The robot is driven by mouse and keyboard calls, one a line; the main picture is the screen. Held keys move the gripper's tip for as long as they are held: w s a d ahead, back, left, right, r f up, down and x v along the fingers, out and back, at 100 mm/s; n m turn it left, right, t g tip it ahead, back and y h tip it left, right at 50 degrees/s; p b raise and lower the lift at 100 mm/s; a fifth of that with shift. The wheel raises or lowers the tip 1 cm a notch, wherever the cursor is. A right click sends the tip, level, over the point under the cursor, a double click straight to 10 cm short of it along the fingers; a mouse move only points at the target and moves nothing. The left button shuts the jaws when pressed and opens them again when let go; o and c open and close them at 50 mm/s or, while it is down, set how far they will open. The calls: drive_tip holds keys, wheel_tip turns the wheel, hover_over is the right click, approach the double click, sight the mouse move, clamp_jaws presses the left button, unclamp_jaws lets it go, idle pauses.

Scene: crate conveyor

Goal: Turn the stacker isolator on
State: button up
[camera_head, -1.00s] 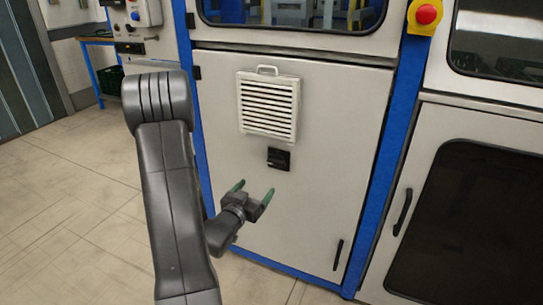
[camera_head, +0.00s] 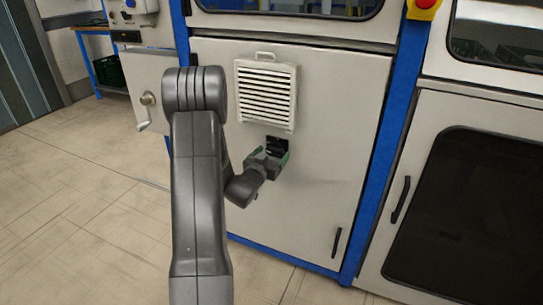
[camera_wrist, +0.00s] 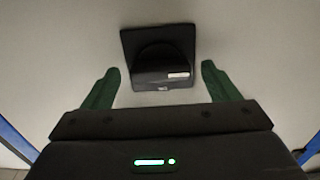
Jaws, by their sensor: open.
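The stacker isolator is a small black rotary switch (camera_wrist: 158,52) on the light grey cabinet panel, below the louvred vent. In the wrist view it has a square plate and a rounded knob with a small white label on it. In the head view the isolator (camera_head: 275,143) is partly covered by my gripper. My gripper (camera_head: 271,157) is up close to the panel at the isolator. In the wrist view my gripper (camera_wrist: 158,85) is open, with one green fingertip on each side of the switch's lower part.
The louvred vent (camera_head: 266,93) with a top handle sits just above. A black door handle (camera_head: 337,241) is low on the panel. A red emergency button (camera_head: 425,4) is at the upper right. A crank handle (camera_head: 145,112) shows at the left. Floor at left is clear.

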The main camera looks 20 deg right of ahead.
drive_tip(key=c, duration=1)
